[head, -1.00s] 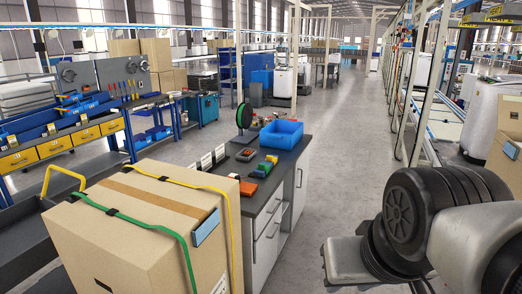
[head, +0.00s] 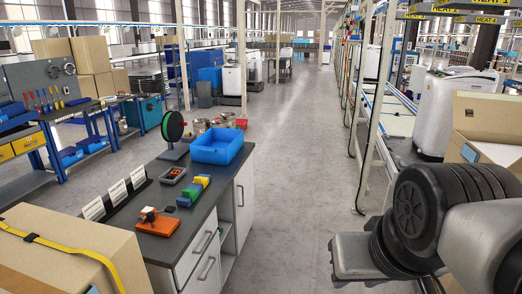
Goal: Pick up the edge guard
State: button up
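No part is clearly marked as the edge guard. A small light-blue plate (head: 470,152) sits on the open carton (head: 490,118) at the right; I cannot tell whether it is an edge guard. The large strapped carton (head: 70,250) fills the lower left, with a yellow strap (head: 60,248) over it. A pale bit shows at the bottom of the frame on this carton, mostly cut off. My arm shows at the lower right, but my gripper's fingers are not in view.
A dark-topped workbench (head: 190,222) carries a blue bin (head: 217,148), a black-green reel (head: 173,127), an orange part (head: 157,224), coloured blocks (head: 193,190) and upright cards (head: 115,193). Free floor (head: 290,190) lies right of it. Conveyor frames line the right.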

aim_at(204, 181)
jog(key=i+u, duration=0.1)
jog(key=i, duration=0.4)
jog(key=i+l+u, duration=0.1)
jog(key=i, duration=0.4)
jog(key=i+l, duration=0.25)
jog(key=i, duration=0.3)
jog(key=i+u, duration=0.5)
jog(key=i+l+u, duration=0.2)
jog(key=u, duration=0.25)
jog(key=i+l+u, duration=0.35)
jog(key=u, duration=0.15)
jog(key=i+l+u, duration=0.55)
jog(key=l+u, duration=0.4)
